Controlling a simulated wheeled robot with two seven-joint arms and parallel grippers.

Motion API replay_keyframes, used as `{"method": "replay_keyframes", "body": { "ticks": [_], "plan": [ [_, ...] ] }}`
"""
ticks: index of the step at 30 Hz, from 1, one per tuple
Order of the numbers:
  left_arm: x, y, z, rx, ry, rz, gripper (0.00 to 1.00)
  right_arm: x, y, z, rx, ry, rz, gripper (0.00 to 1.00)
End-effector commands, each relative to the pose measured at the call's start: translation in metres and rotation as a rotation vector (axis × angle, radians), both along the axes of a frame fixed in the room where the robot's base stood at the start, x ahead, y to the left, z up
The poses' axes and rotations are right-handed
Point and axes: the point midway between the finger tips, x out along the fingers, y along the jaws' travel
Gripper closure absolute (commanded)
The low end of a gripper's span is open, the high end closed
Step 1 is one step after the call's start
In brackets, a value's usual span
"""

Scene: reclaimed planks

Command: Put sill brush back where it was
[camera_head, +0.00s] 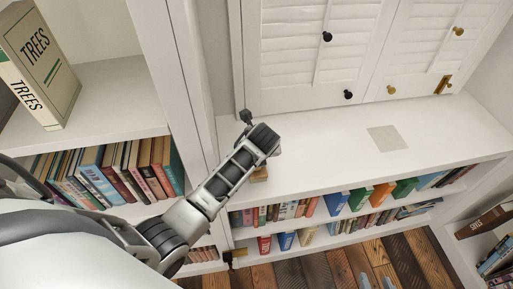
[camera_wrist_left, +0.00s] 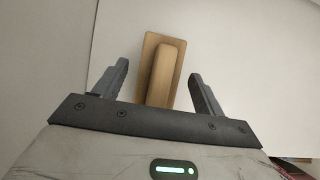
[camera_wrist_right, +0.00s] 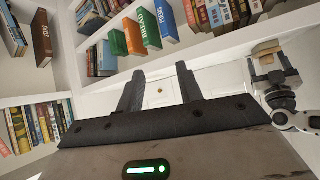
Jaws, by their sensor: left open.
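The sill brush (camera_wrist_left: 152,42), a tan wooden plate with a raised block handle, lies on the white sill in the left wrist view. My left gripper (camera_wrist_left: 158,70) is open, with a finger on either side of the handle and gaps between. In the head view my left arm reaches the sill's left end and hides most of the brush (camera_head: 260,174); the brush also shows in the right wrist view (camera_wrist_right: 265,47). My right gripper (camera_head: 377,283) is open and empty, low in front of the shelves; its parted fingers show in the right wrist view (camera_wrist_right: 160,85).
The white sill (camera_head: 330,150) is clear to the right, except for a flat pale grey square (camera_head: 387,137). White shutters (camera_head: 350,50) with knobs rise behind it. Bookshelves stand below and left. A TREES book (camera_head: 40,65) stands on the left shelf.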

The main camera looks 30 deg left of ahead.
Motion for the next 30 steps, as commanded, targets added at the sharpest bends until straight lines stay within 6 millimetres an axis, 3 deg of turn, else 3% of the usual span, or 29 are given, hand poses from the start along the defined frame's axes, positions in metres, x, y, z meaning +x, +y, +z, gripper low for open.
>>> {"method": "replay_keyframes", "body": {
  "ticks": [6, 13, 30],
  "plan": [
    [-0.019, -0.015, 0.045, 0.000, -0.004, -0.002, 0.29, -0.003, -0.004, 0.004, -0.009, 0.008, -0.003, 0.64],
    [-0.034, -0.026, 0.076, 0.000, -0.001, -0.001, 0.29, -0.004, -0.007, 0.005, -0.014, 0.015, -0.009, 0.64],
    [-0.039, -0.030, 0.085, -0.001, 0.001, 0.000, 0.29, -0.003, -0.005, 0.004, -0.012, 0.016, -0.013, 0.64]
  ]
}}
